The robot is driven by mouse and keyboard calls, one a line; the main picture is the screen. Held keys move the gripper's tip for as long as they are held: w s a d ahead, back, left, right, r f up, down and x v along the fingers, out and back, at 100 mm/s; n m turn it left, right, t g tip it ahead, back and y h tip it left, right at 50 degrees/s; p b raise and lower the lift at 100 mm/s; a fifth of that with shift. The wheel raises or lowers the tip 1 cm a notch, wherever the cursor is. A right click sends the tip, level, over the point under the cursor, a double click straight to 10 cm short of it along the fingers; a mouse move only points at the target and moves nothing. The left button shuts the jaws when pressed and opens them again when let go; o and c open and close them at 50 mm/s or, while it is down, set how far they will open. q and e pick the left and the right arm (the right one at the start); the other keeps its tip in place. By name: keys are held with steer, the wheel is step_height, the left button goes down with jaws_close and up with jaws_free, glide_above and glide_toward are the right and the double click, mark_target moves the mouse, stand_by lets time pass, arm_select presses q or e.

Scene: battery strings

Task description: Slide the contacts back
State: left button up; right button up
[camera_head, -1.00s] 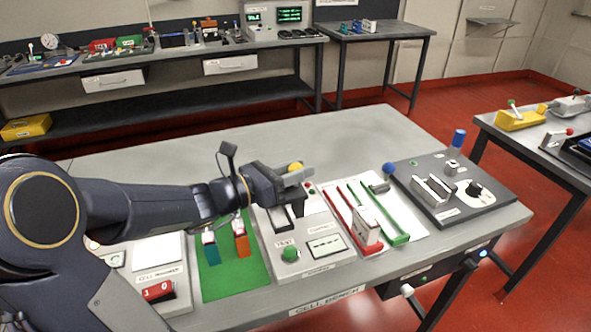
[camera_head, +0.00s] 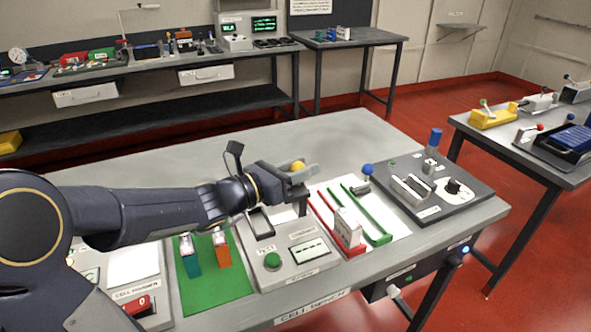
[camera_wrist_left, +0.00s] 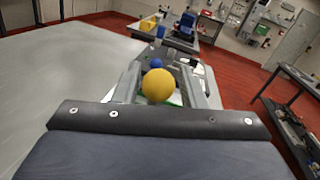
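The cell tester (camera_head: 290,262) is a grey box at the front of the bench, with a green button and a small display. A yellow ball knob (camera_head: 297,166) is at my left gripper (camera_head: 305,176), above the tester's back right. A dark upright piece (camera_head: 303,203) shows under the gripper. The wrist view shows the yellow knob (camera_wrist_left: 159,86) between the two fingers, which flank it closely and look shut on it. The dark open frame (camera_head: 262,223) lies left of the upright. The contacts' tips are not clearly visible. My right gripper is out of view.
Right of the tester are a red rail (camera_head: 325,222) and a green rail (camera_head: 367,218), with a white block (camera_head: 347,228) at the red one. A blue ball (camera_head: 367,169) and dark panel (camera_head: 450,190) stand farther right. The green mat (camera_head: 210,285) holds two cells. The bench behind is clear.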

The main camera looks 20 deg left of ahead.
arm_select(q)
steer(key=shift+o, duration=0.9)
steer(key=shift+w, duration=0.1)
steer(key=v, duration=0.8)
